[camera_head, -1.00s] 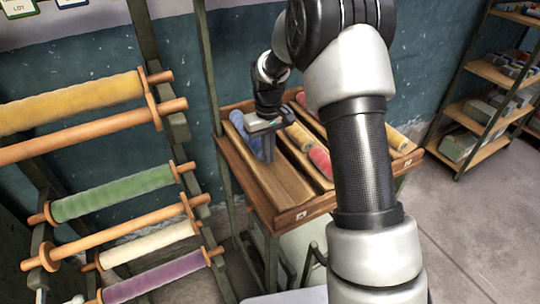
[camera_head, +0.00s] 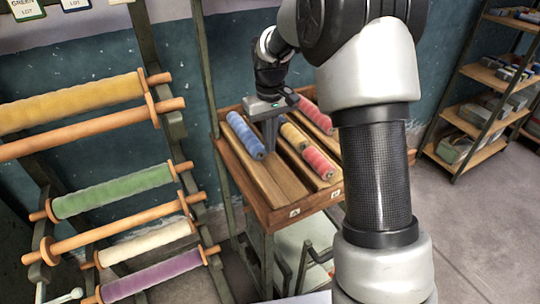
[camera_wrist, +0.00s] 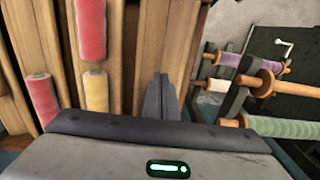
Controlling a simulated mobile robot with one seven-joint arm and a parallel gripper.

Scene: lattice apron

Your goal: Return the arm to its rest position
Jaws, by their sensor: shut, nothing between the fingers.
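My gripper (camera_head: 270,148) is shut and empty. In the head view it hangs fingers down over the sloped wooden rack, just right of a blue roll (camera_head: 245,135); I cannot tell its exact height. My arm reaches from the right foreground over the rack. In the wrist view the closed fingers (camera_wrist: 160,95) point at bare wooden slats, with nothing between them.
The wooden rack (camera_head: 262,187) also holds a yellow roll (camera_head: 294,137), a red roll (camera_head: 318,162) and a pink-red roll (camera_head: 316,116). A frame with coloured spools, including a green one (camera_head: 112,190), stands left. Shelving (camera_head: 478,112) stands right, beyond open floor.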

